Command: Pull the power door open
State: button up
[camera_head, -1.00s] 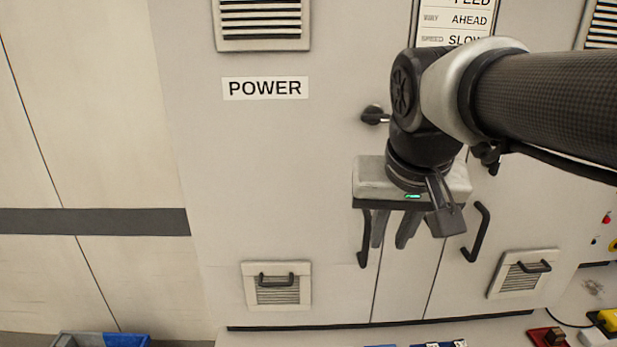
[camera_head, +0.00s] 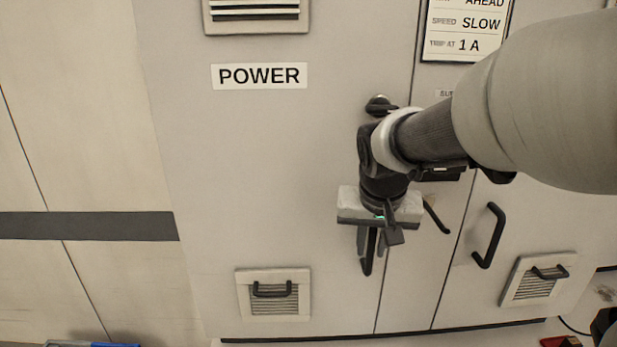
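The power door (camera_head: 270,180) is a pale grey cabinet door with a POWER label (camera_head: 259,76), and it looks shut. Its black vertical bar handle (camera_head: 367,262) is near the door's right edge. My gripper (camera_head: 371,243) points down in front of it, with its fingers apart. The handle shows between the two fingers, its upper part hidden behind my gripper. I cannot tell whether the fingers touch it. A dark round knob (camera_head: 379,106) sits higher on the door, above my wrist.
Another cabinet door with a black handle (camera_head: 490,236) is to the right. Low vents with small handles (camera_head: 273,291) are on both sides. A blue bin edge (camera_head: 115,345) shows at the bottom left. The floor before the cabinet is mostly out of view.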

jog(key=shift+x, duration=2.05)
grip_shut()
